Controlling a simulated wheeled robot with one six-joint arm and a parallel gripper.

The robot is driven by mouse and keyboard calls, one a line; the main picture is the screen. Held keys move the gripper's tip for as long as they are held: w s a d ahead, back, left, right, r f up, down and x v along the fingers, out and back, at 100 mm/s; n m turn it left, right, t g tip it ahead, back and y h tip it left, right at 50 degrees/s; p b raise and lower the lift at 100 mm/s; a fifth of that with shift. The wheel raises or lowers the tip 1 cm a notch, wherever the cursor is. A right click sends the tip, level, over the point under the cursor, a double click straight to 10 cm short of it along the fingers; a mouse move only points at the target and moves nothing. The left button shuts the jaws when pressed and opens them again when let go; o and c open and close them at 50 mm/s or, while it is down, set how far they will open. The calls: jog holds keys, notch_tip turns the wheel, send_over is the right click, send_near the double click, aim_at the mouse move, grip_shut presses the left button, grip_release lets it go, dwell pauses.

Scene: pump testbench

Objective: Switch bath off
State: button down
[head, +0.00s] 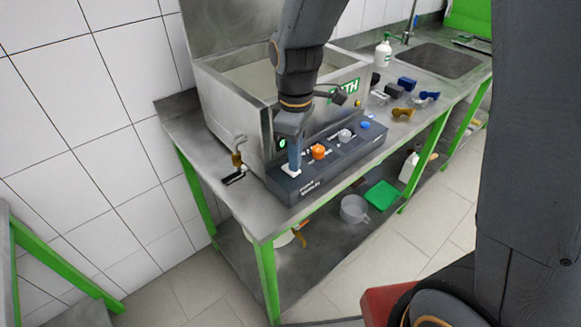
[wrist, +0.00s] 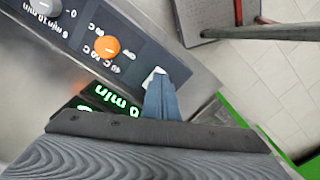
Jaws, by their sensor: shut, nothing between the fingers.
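The steel bath (head: 228,98) stands on the bench with a green and white label (head: 344,90) on its front. Its dark control panel (head: 318,188) runs along the bench edge. An orange knob (head: 318,152), a grey knob (head: 345,135) and a blue knob (head: 365,125) sit on it. My gripper (head: 294,168) is shut and points down at the panel's left end, beside the orange knob. A white patch (wrist: 154,76) shows at the fingertips; I cannot tell whether it is a switch. The orange knob also shows in the wrist view (wrist: 107,47). Green lit digits (wrist: 113,101) glow near the fingers.
A brass-coloured fitting (head: 237,158) stands left of the panel. Blue and brass parts (head: 403,113), a white bottle (head: 383,52) and a sink (head: 438,62) lie along the bench to the right. A clear jug (head: 354,208) and green tray (head: 382,194) sit on the lower shelf.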

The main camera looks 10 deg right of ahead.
jog(key=shift+f, duration=0.5)
jog(key=shift+r, duration=0.1)
dwell(0.3)
notch_tip(320, 180, up, 7)
jog(key=p, duration=0.5)
jog(key=shift+p, duration=0.35)
dwell(0.3)
jog(key=s+d+f+m+b, duration=0.3)
jog(key=s+d+m+b, duration=0.1)
jog(key=d+m, duration=0.2)
jog(key=s+d+f+m+t+b, duration=0.1)
jog(key=s+d+f+m+b, duration=0.2)
jog(key=d+m, duration=0.3)
jog(key=shift+s+d+f+m+b, duration=0.25)
jog(key=shift+s+m+b, duration=0.15)
jog(key=shift+b, duration=0.15)
jog(key=shift+w, duration=0.1)
